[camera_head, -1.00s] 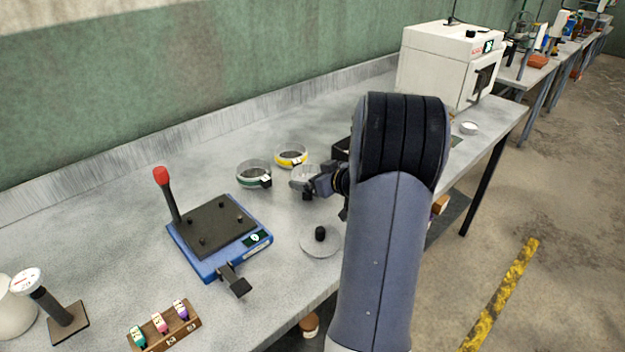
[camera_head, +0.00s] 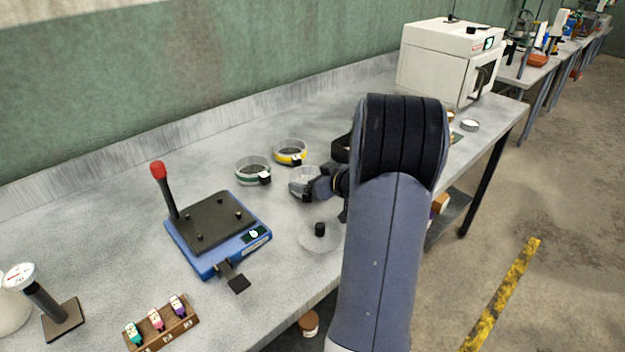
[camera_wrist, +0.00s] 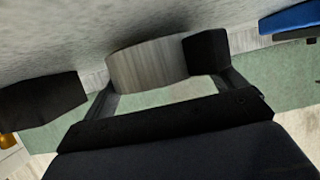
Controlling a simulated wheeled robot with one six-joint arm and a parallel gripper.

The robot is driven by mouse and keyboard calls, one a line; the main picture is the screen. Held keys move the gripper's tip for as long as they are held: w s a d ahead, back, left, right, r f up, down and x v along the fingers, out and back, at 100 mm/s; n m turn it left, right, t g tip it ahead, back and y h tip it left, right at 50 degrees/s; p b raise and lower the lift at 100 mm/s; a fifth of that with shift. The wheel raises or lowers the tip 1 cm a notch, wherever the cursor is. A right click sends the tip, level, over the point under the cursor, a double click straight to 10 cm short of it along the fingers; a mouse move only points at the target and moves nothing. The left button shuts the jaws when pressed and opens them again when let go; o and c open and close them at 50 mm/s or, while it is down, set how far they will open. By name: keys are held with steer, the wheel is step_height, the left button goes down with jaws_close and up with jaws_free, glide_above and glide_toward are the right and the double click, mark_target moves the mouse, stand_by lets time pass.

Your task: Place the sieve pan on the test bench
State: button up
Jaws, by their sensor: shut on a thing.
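My gripper (camera_head: 312,188) is low over the bench, near its middle. In the wrist view, a plain grey cylindrical pan (camera_wrist: 150,65) sits between the dark fingers, close against the right one. I take it to be the sieve pan, and my gripper is shut on it. Its pale round rim also shows behind the fingers in the head view (camera_head: 306,175). My gripper hides part of the pan, and I cannot tell whether its base touches the test bench (camera_head: 105,225). The pan is just right of two clear-walled sieves, one green-banded (camera_head: 248,180) and one yellow-banded (camera_head: 289,160).
A round lid with a black knob (camera_head: 320,241) lies in front of my gripper. A blue device with a red-topped lever (camera_head: 215,262) stands to the left. A rack of coloured pieces (camera_head: 160,332) is near the front edge. A white oven (camera_head: 435,65) stands at the far right.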

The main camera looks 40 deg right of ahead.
steer(key=shift+s+f+b, duration=0.1)
steer(key=shift+f+b, duration=0.25)
steer(key=shift+b, duration=0.15)
steer(key=o, duration=1.5)
steer(key=shift+o, duration=0.5)
steer(key=shift+a+f, duration=0.1)
steer(key=shift+p, duration=0.35)
steer(key=r+p, duration=0.1)
steer(key=p, duration=0.1)
steer(key=shift+r+p, duration=0.3)
steer(key=shift+p, duration=0.1)
steer(key=b+v, duration=0.3)
steer(key=v, duration=0.9)
steer(key=shift+f, duration=0.1)
